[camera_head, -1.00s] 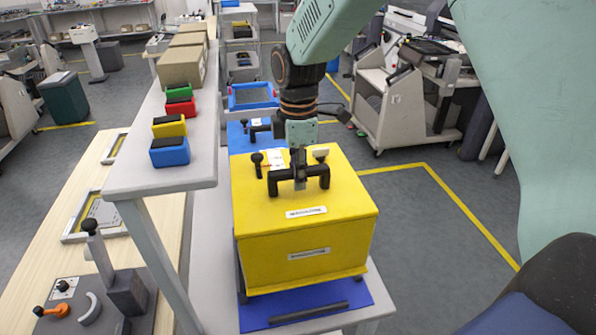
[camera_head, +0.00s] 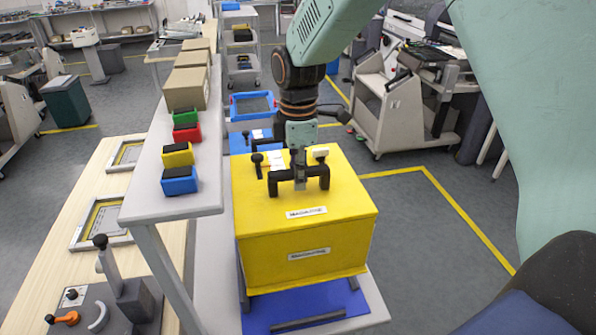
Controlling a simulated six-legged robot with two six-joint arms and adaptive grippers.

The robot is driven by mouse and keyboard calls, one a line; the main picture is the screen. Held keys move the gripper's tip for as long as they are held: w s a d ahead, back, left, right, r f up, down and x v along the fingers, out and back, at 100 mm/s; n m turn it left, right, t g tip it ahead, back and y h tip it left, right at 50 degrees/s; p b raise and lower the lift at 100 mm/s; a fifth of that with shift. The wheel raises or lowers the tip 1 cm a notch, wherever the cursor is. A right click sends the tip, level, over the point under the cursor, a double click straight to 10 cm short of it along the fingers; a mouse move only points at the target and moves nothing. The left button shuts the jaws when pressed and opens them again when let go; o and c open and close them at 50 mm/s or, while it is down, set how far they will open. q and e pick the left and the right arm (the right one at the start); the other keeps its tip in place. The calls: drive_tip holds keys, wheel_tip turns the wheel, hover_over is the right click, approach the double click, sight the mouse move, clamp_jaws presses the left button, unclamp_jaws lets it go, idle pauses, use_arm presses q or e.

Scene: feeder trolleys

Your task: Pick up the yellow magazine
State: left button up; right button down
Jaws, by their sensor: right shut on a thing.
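The yellow magazine (camera_head: 304,255) is a large box with a white label on its top and one on its front. It stands over a blue base (camera_head: 308,303) on a light trolley; whether its underside touches the base is hard to tell. My right gripper (camera_head: 300,184) comes down from above and is shut on the black handle (camera_head: 322,176) on the magazine's lid. My arm hides part of the area behind the handle. My left gripper is not in view.
A grey shelf (camera_head: 170,206) at the left, close beside the magazine, carries small coloured bins (camera_head: 179,181) and cardboard boxes (camera_head: 186,90). A blue tray (camera_head: 253,106) is behind. Floor with yellow lines (camera_head: 455,205) is clear at the right. A machine trolley (camera_head: 385,115) stands beyond.

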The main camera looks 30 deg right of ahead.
drive_tip(key=shift+w+r+p, duration=0.15)
drive_tip(key=shift+r+p, duration=0.25)
drive_tip(key=shift+r, duration=0.3)
